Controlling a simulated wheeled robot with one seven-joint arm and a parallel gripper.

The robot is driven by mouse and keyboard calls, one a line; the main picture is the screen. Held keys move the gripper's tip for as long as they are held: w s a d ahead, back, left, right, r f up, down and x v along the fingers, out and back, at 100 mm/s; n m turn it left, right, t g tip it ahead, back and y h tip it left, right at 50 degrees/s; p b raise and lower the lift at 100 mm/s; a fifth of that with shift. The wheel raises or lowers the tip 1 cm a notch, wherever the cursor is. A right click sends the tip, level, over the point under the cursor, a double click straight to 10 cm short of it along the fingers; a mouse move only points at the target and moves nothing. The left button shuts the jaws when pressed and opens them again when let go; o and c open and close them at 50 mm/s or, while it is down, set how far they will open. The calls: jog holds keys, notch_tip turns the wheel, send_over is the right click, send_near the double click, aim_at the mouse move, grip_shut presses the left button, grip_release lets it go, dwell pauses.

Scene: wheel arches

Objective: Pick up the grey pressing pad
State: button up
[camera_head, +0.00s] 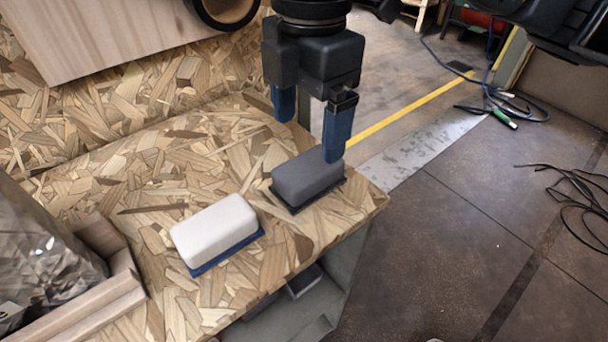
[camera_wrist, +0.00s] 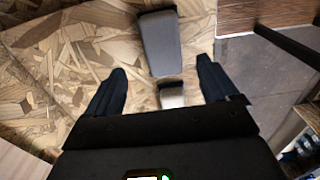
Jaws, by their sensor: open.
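The grey pressing pad (camera_head: 306,178) is a dark grey rounded block on a thin dark base, lying near the right corner of the chipboard bench. It also shows in the wrist view (camera_wrist: 160,44), ahead of the fingers and roughly between their lines. My gripper (camera_head: 311,130) has two blue fingers, spread apart and empty. It is above and slightly behind the grey pad; the right finger overlaps the pad's far end in the head view. In the wrist view, my gripper (camera_wrist: 165,88) has a pale-and-dark block (camera_wrist: 171,94) showing between its fingers.
A white pad (camera_head: 214,231) on a blue base lies left of the grey pad, with a gap. A wooden frame (camera_head: 98,290) with a crinkled grey bag stands at the lower left. The bench edge drops to a dark floor on the right, where cables (camera_head: 500,103) lie.

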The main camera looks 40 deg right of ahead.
aim_at(309, 164)
jog(key=shift+d+f, duration=0.25)
jog(key=shift+f, duration=0.1)
jog(key=shift+s+f+b, duration=0.1)
jog(key=shift+f+b, duration=0.2)
jog(key=shift+f, duration=0.6)
jog(key=shift+s+a+f+b, duration=0.15)
jog(key=shift+f+b, duration=0.25)
jog(key=shift+f, duration=0.95)
jog(key=shift+w+a+f+b, duration=0.1)
jog(key=shift+f+b, duration=0.3)
jog(key=shift+f, duration=0.9)
jog(key=shift+c, duration=0.3)
jog(key=c, duration=1)
jog(key=shift+r, duration=0.1)
